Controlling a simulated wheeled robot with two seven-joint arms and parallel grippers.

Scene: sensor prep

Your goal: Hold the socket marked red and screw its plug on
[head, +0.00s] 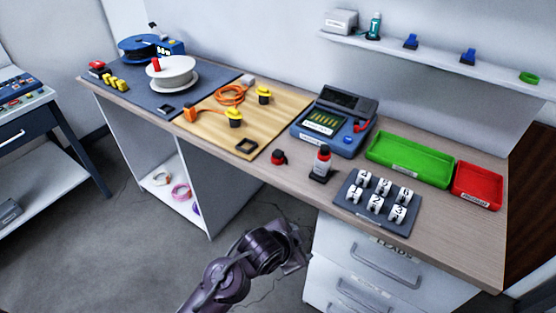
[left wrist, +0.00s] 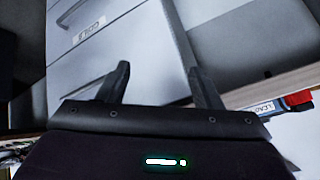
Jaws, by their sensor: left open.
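A small red-and-black piece (head: 278,157) sits on the bench in front of the blue meter. To its right a pale, bottle-like piece with a red top (head: 322,160) stands upright on a black base. I cannot tell for certain which is the socket marked red and which its plug; they stand apart. My left gripper (head: 297,246) is in front of the bench, low by the drawers and away from both pieces. In the left wrist view its two fingers (left wrist: 160,86) are spread and empty, with drawer fronts beyond. My right gripper is not in view.
Right of the pieces are a dark rack of numbered blocks (head: 350,207), a green tray (head: 410,172) and a red tray (head: 477,188). The meter (head: 322,120) is behind. A wooden mat (head: 203,130) with yellow-and-black pieces and orange cable lies left. The bench front edge is near.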

